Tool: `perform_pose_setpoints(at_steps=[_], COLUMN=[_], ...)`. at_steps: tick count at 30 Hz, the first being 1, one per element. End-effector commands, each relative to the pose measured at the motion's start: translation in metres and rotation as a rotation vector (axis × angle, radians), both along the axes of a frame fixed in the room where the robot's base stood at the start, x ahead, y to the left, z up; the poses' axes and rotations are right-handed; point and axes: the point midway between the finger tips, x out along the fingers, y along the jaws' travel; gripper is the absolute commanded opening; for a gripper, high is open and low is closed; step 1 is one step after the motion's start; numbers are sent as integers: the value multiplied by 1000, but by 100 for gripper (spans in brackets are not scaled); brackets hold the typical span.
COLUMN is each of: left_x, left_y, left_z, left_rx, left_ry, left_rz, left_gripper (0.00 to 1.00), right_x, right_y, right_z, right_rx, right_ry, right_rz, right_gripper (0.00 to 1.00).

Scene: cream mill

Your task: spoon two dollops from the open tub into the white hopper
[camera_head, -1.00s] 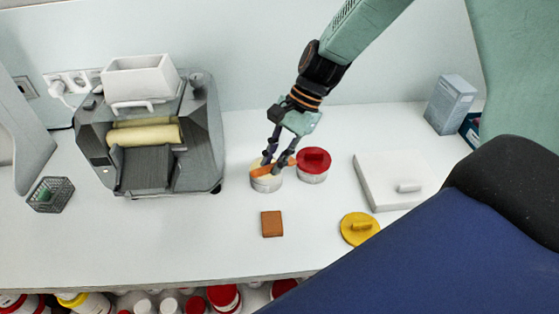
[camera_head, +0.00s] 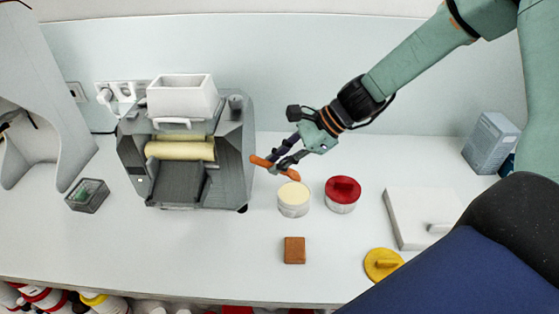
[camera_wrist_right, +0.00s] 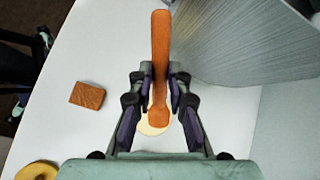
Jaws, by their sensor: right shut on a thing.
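The open tub (camera_head: 293,200) of cream stands on the bench, its pale cream top showing. The white hopper (camera_head: 181,97) sits on top of the grey mill (camera_head: 240,150), left of my right gripper. My right gripper (camera_head: 277,167) is shut on an orange-brown spoon (camera_head: 261,161) and holds it above and slightly left of the tub, apart from it. In the right wrist view the spoon (camera_wrist_right: 160,50) lies between the fingers (camera_wrist_right: 159,85), with part of the tub's cream (camera_wrist_right: 150,129) behind it. I cannot tell whether cream is on the spoon. My left gripper is not in view.
A red-lidded tub (camera_head: 342,196) stands right of the open tub. The front left bench is clear.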

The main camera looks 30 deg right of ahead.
Motion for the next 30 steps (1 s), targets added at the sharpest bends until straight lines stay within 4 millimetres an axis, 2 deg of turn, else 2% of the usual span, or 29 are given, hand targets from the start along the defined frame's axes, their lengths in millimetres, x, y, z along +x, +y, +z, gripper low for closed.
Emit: perform_pose_setpoints(at_steps=[11, 30], left_x=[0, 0], left_y=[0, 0], left_z=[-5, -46], left_rx=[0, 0], left_ry=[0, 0], left_rz=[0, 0], left_gripper=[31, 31], right_x=[1, 2], right_y=[0, 0], right_z=[-5, -47], right_rx=[33, 32], right_ry=[-19, -19], right_rz=[0, 3], right_gripper=[0, 0])
